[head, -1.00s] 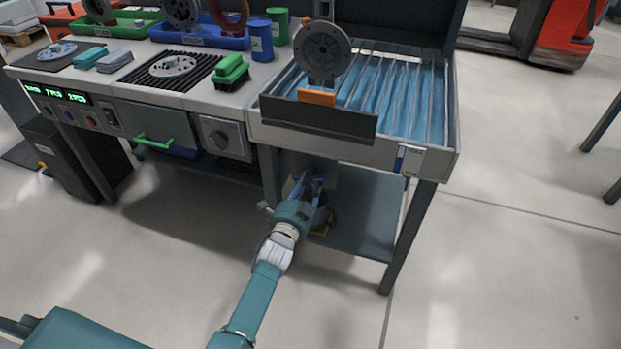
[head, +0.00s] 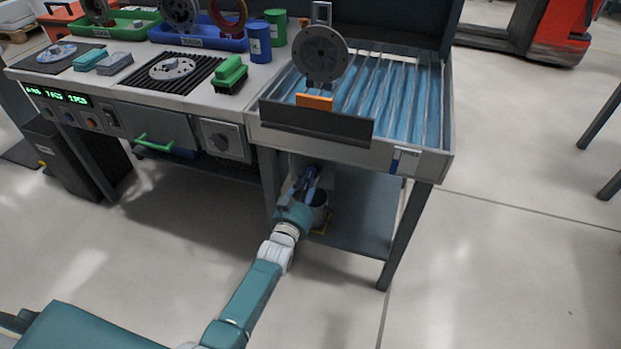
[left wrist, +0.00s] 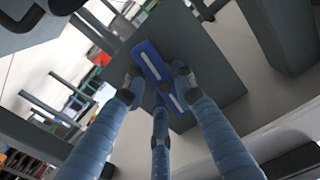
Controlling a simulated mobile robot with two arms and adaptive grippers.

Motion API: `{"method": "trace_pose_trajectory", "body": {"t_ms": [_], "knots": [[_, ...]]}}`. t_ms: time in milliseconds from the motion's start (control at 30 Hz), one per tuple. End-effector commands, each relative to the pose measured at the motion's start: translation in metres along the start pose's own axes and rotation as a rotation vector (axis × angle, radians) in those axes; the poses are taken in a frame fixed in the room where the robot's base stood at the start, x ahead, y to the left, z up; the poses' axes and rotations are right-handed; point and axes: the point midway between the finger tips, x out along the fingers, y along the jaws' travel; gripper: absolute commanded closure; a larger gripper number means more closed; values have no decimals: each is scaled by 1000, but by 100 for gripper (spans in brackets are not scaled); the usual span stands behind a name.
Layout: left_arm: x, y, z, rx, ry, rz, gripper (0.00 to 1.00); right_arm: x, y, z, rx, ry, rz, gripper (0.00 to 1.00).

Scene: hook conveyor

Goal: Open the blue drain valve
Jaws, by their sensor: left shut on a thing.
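The blue drain valve (head: 312,173) is under the right-hand basin, partly hidden by my left gripper (head: 305,185). In the left wrist view its blue handle (left wrist: 150,58) has pale stripes and lies slanted from upper left to lower right. My left gripper (left wrist: 158,88) is shut on this handle, with a finger on either side and a third finger below. In the head view the gripper reaches in beneath the basin's front, and its fingers are hard to make out. My right gripper is not in view.
The basin (head: 424,163) with blue slats stands above the gripper. A grey lower shelf (head: 365,220) and a table leg (head: 404,238) are to the right. The floor in front is clear.

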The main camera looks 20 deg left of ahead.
Motion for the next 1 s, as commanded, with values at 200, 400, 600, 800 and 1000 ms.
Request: {"method": "trace_pose_trajectory", "body": {"t_ms": [200, 400, 600, 800, 1000], "knots": [[-1, 1, 0, -134, -3, 2, 100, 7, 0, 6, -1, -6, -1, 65], [-1, 0, 0, -209, -4, 1, 100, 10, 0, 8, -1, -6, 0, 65], [-1, 0, 0, -240, -4, 1, 100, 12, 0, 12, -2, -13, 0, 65], [-1, 1, 0, -248, -4, 1, 100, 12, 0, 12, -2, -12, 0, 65], [-1, 1, 0, -249, -4, 1, 100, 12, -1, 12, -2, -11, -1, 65]]}}
